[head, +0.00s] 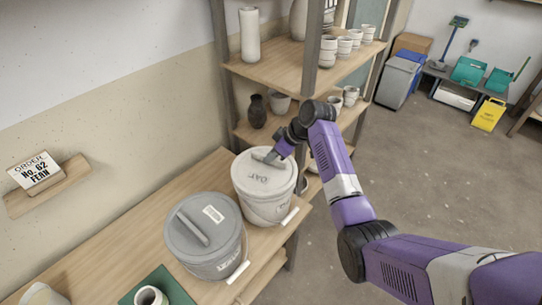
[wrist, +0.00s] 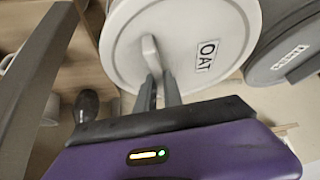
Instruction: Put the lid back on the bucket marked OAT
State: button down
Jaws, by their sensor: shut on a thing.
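The pale lid (head: 262,174) marked OAT is over the top of the white bucket (head: 266,209) on the wooden bench. It looks level with the rim; I cannot tell whether it is fully seated. My gripper (head: 271,157) is above the lid, shut on its bar handle. In the wrist view, the fingers of my gripper (wrist: 158,78) close around the handle, and the lid (wrist: 196,28) shows its OAT label clearly. The handle is partly hidden by my fingers.
A grey bucket (head: 208,262) with its lid on stands close in front of the white one. A green mat (head: 178,288) with a small cup (head: 150,296) lies nearer. A shelf (head: 275,70) with pots stands behind.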

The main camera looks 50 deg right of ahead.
jog(key=shift+f, duration=0.1)
dwell(0.3)
jog(key=c, duration=0.9)
grip_release()
jog(key=shift+r+p, duration=3)
jog(key=shift+r, duration=0.5)
grip_shut()
